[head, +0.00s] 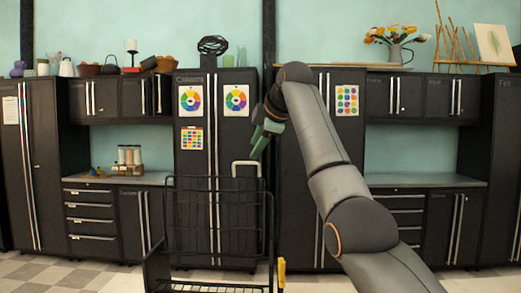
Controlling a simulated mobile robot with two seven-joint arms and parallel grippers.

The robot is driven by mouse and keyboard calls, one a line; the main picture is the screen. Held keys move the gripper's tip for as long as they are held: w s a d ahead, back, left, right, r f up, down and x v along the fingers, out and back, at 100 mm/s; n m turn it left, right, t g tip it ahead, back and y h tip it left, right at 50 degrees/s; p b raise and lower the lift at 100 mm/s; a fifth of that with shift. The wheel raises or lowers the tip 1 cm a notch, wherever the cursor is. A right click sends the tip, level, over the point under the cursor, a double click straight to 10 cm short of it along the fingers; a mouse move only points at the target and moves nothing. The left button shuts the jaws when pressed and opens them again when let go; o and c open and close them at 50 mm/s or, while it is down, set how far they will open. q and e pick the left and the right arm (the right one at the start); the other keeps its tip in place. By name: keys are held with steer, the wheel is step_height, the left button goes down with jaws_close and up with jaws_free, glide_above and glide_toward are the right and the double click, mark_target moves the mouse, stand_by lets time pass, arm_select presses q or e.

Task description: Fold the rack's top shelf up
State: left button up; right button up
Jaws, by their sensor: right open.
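The rack (168,225) is a black wire frame standing at the lower centre, in front of the dark cabinets. A wire mesh panel spans its upper part; I cannot clearly tell whether this is the top shelf or how it is tilted. A lower wire shelf (205,288) shows at the bottom edge. A pale looped handle (247,163) rises at the rack's upper right. My right gripper (260,143), with green fingers, is open and empty, in view just above this handle and pointing down. The left gripper is not in view.
Tall black cabinets (40,180) line the back wall. Grey counters (425,180) stand on both sides, with a few jars (129,158) on the left one. Checkered floor (75,275) is clear at lower left. My right arm covers the right centre.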

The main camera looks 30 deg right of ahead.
steer(key=shift+v, duration=1.4)
